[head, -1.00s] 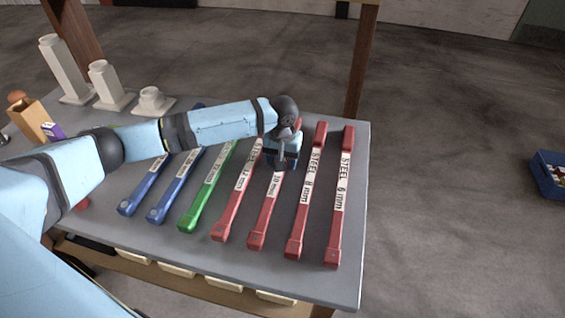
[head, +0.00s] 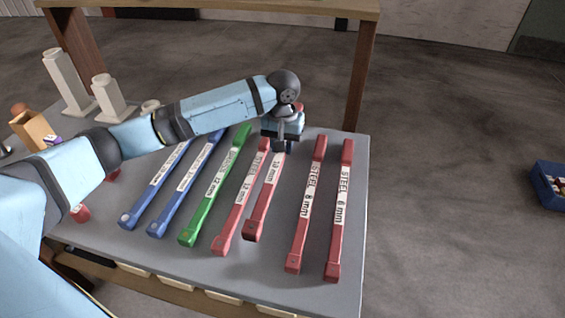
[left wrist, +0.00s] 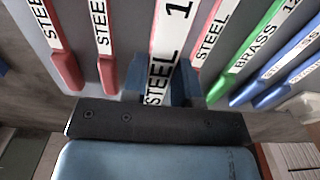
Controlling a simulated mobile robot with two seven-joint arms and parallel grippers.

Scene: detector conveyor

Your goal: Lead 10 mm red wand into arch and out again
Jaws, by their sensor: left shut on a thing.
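The red 10 mm steel wand (head: 265,193) is held by its far end in my left gripper (head: 283,145). It appears raised above the grey table, its near end close to the neighbouring red wand. In the left wrist view the held wand (left wrist: 171,45) looks larger than the others, between the two fingers (left wrist: 168,88) of the gripper, which is shut on it. I cannot make out a detector arch in these views. My right gripper is not in view.
A red 12 mm wand (head: 238,203) lies left of the held one; red 8 mm (head: 306,205) and 6 mm (head: 340,210) wands lie right. A green wand (head: 213,188) and blue wands lie further left. White posts (head: 70,80) and a wooden frame (head: 362,75) stand behind.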

